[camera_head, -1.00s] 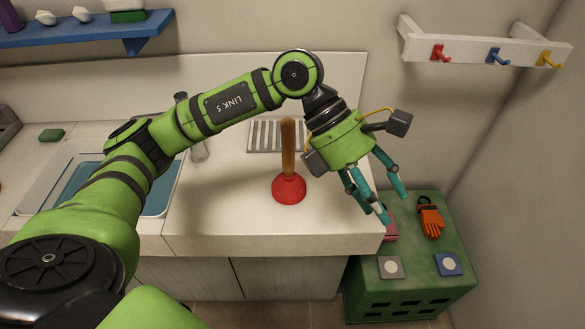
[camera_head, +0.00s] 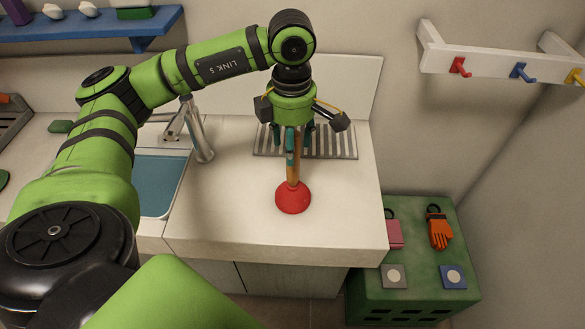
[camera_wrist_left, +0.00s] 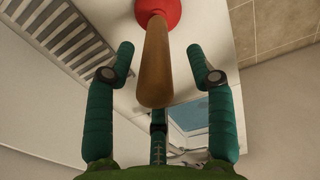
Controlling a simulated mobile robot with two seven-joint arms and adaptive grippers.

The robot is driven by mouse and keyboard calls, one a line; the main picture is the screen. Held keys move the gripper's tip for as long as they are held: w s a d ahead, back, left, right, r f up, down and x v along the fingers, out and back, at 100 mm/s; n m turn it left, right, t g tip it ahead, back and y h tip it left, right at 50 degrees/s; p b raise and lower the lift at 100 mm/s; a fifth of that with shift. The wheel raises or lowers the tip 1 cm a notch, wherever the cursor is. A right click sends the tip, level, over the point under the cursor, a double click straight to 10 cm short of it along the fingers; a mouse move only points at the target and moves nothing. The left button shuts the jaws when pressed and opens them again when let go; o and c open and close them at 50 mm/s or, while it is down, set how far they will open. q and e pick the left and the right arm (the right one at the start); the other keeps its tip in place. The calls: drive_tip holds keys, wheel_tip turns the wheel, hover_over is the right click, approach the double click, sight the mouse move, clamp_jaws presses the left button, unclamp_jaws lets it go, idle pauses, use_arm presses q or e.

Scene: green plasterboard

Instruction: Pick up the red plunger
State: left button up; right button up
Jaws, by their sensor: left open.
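The red plunger (camera_head: 293,198) stands upright on the white counter, red cup down, with its wooden handle pointing up. My left gripper (camera_head: 291,150) points down over the handle, and its teal fingers hide the handle's upper part in the head view. In the left wrist view the wooden handle (camera_wrist_left: 156,62) lies between the spread fingers of my left gripper (camera_wrist_left: 160,80), and the red cup (camera_wrist_left: 158,10) is at the top edge. The gripper is open, with visible gaps between the handle and the two side fingers. My right gripper is not in view.
A sink (camera_head: 160,185) and a tap (camera_head: 198,135) are left of the plunger. A slatted drain rack (camera_head: 335,143) lies behind it. A green crate (camera_head: 420,270) with gloves stands lower right. A hook rail (camera_head: 490,62) hangs at upper right. The counter right of the plunger is clear.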

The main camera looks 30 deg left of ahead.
use_arm(q)
drive_tip(key=shift+w+f, duration=0.2)
drive_tip(key=shift+f, duration=0.8)
drive_tip(key=shift+c, duration=0.8)
clamp_jaws()
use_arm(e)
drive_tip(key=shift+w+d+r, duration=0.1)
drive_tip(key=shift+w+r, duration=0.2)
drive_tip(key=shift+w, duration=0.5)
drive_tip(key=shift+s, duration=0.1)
